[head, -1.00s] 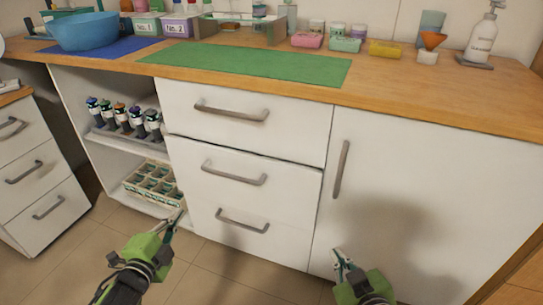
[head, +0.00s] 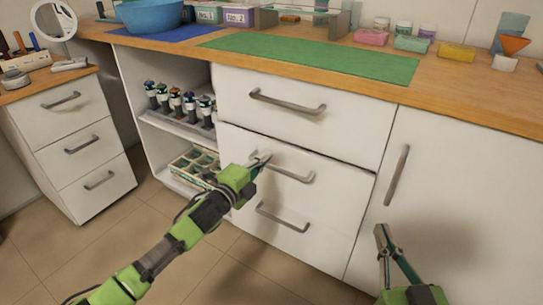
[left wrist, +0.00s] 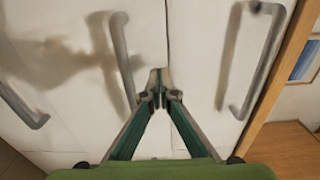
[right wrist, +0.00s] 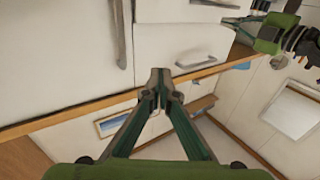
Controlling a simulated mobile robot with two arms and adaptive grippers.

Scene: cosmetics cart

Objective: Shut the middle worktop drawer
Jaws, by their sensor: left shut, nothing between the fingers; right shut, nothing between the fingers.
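The middle drawer (head: 335,184) is a white front with a grey bar handle (head: 282,169), between the top drawer (head: 340,128) and bottom drawer under the worktop. A dark line runs along its upper edge; it looks nearly flush, and I cannot tell any small gap. My left gripper (head: 262,158) is shut and empty at the upper left of this front, by the handle's left end. In the left wrist view its tips (left wrist: 158,88) lie between the middle handle (left wrist: 122,60) and the seam; contact is unclear. My right gripper (head: 382,232) is shut and empty before the cupboard door (head: 435,190).
The wooden worktop (head: 455,98) carries a green mat (head: 320,60), a blue bowl (head: 150,16) and small boxes. An open shelf left of the drawers holds bottles (head: 178,103) and a divided crate (head: 192,165). A separate drawer cabinet (head: 75,140) stands at the left.

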